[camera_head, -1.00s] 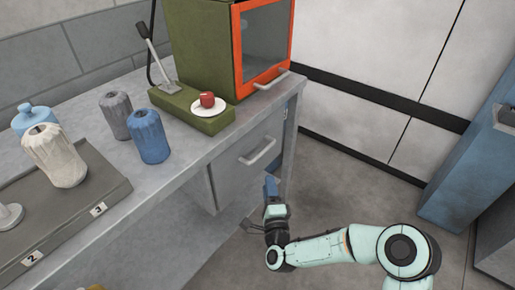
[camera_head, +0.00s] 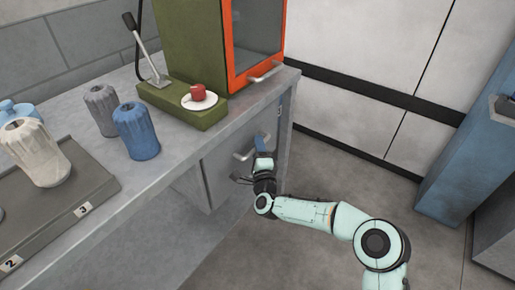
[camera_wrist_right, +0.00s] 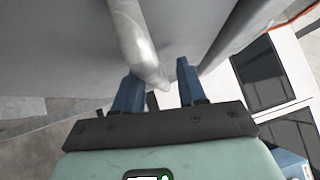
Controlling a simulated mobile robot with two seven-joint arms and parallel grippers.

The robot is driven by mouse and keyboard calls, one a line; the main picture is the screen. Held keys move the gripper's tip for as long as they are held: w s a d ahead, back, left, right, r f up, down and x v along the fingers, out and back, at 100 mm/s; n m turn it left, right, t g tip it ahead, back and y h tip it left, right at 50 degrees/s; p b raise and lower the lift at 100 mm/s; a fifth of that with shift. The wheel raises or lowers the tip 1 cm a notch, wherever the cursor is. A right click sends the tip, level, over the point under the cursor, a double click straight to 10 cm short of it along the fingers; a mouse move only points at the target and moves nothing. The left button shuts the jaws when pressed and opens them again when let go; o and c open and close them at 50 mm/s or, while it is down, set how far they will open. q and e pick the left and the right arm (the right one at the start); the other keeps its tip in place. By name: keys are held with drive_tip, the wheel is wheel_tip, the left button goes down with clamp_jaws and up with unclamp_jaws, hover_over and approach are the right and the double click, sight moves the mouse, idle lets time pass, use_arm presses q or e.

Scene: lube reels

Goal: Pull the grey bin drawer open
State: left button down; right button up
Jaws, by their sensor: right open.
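The grey bin drawer (camera_head: 217,178) is a plain grey front under the bench top, with a bar handle (camera_head: 243,153). It looks shut. My right gripper (camera_head: 262,143) is at the handle's right end, partly hiding it. In the right wrist view the pale handle bar (camera_wrist_right: 133,38) runs down from the top, its lower end between the two open blue fingers (camera_wrist_right: 158,78). The bar is nearer the left finger; I cannot tell whether they touch. My left gripper is out of view.
On the grey bench (camera_head: 185,145) stand a green cabinet with an orange-framed door (camera_head: 258,40), a green lever base (camera_head: 180,110) with a red object on a white dish (camera_head: 200,101), and several wrapped reels (camera_head: 136,132). A blue cabinet (camera_head: 465,150) stands right. Floor between is clear.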

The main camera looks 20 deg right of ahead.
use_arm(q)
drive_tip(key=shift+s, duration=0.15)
use_arm(e)
drive_tip(key=shift+w, duration=0.2)
